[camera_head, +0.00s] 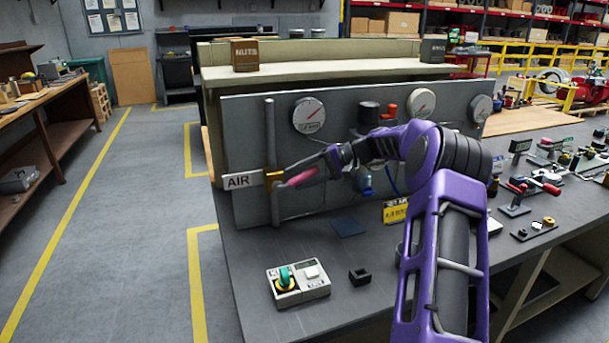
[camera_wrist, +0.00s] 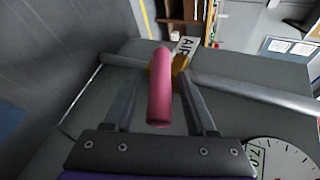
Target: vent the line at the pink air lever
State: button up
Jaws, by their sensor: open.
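The pink air lever (camera_head: 304,177) sticks out from a brass valve body (camera_head: 274,179) on a vertical grey pipe (camera_head: 270,140), beside a white AIR sign (camera_head: 241,181). In the wrist view the pink lever (camera_wrist: 160,88) lies between the two fingers of my gripper (camera_wrist: 160,95), with visible gaps on both sides. The brass valve (camera_wrist: 179,66) and the AIR sign (camera_wrist: 186,45) show beyond it. In the head view my gripper (camera_head: 308,168) is at the lever, its fingers partly overlapping it. The fingers are open, and I see no contact with the lever.
Round gauges (camera_head: 308,115) sit on the grey panel (camera_head: 245,125) above and right of the lever. A control box with a green knob (camera_head: 298,282) and a small black block (camera_head: 359,276) lie on the bench (camera_head: 260,320) below. Many tools fill the right side.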

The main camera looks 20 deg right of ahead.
jog(key=p+v, duration=0.1)
jog(key=v, duration=1.6)
jog(key=shift+d+r, duration=0.15)
jog(key=shift+c, duration=0.4)
